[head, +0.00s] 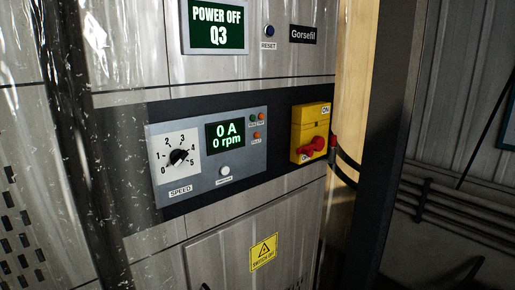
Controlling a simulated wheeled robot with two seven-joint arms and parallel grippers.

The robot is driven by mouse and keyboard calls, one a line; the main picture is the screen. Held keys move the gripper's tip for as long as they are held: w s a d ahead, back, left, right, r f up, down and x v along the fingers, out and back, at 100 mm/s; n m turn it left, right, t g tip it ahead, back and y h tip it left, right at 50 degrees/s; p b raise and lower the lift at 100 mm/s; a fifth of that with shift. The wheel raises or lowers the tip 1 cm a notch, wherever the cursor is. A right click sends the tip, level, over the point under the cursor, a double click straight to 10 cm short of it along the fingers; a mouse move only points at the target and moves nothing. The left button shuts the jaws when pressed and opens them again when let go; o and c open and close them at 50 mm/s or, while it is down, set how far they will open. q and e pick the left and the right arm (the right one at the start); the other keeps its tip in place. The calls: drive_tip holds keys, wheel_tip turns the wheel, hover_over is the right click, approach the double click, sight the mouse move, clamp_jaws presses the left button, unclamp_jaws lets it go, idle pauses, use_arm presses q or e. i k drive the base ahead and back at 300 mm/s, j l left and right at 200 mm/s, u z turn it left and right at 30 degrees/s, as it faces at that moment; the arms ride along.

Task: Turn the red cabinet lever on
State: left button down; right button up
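The red cabinet lever (313,148) sits on a yellow switch plate (309,118) on the right part of the grey cabinet's front. The plate has an "ON" label at its top and another label at its bottom, too small to read surely. The lever lies at the lower part of the plate and points down-left, towards the bottom label. The upper display (217,25) reads "POWER OFF Q3". Neither of my grippers is in the head view.
Left of the switch is a control panel (214,178) with a speed knob (179,157) and a display (225,135) reading "0 A, 0 rpm". A dark post (392,130) stands right of the cabinet, with a black cable (346,170) nearby. The space before the switch looks clear.

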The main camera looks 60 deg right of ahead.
sight(318, 143)
drive_tip(key=z, duration=2.2)
